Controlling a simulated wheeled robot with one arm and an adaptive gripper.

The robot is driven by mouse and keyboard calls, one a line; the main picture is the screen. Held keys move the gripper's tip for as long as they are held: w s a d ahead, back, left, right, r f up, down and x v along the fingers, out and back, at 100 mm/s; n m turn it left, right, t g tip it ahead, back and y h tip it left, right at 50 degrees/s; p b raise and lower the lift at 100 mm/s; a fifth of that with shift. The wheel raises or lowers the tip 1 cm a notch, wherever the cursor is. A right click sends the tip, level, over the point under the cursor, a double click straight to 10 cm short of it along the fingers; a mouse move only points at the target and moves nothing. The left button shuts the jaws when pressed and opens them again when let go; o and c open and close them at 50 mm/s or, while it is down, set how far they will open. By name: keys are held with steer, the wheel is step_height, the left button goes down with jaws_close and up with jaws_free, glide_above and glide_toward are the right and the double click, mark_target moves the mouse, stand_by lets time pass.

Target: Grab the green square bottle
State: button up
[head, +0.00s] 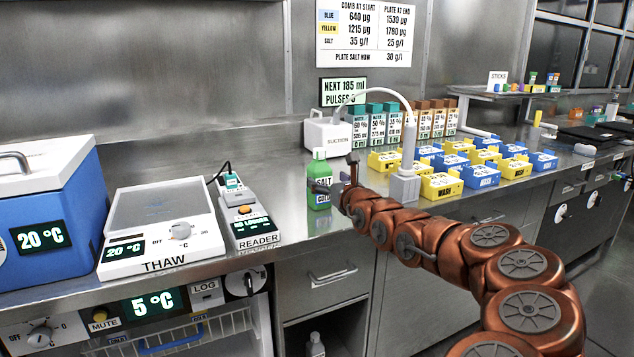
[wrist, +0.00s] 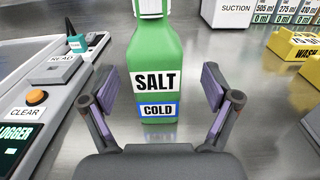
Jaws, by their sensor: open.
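My gripper (wrist: 159,88) is open, with one finger on each side of the bottle's lower part. Gaps show between both fingers and the bottle, so they look apart from it. In the head view my gripper (head: 338,186) is beside the bottle's right side, partly hidden by my arm.
The reader (head: 246,212) stands left of the bottle, with the thaw box (head: 163,230) beyond it. The suction unit (head: 326,135) is behind. Yellow boxes (head: 441,186) and blue boxes (head: 482,177) cover the counter to the right. The counter in front of the bottle is bare.

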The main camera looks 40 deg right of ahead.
steer(key=shift+x, duration=0.8)
steer(key=w, duration=0.1)
steer(key=w+r, duration=0.1)
steer(key=w, duration=0.1)
steer(key=shift+d+p, duration=0.25)
steer(key=shift+p, duration=0.15)
steer(key=shift+x, duration=1)
steer(key=shift+f, duration=0.1)
steer(key=c, duration=1.5)
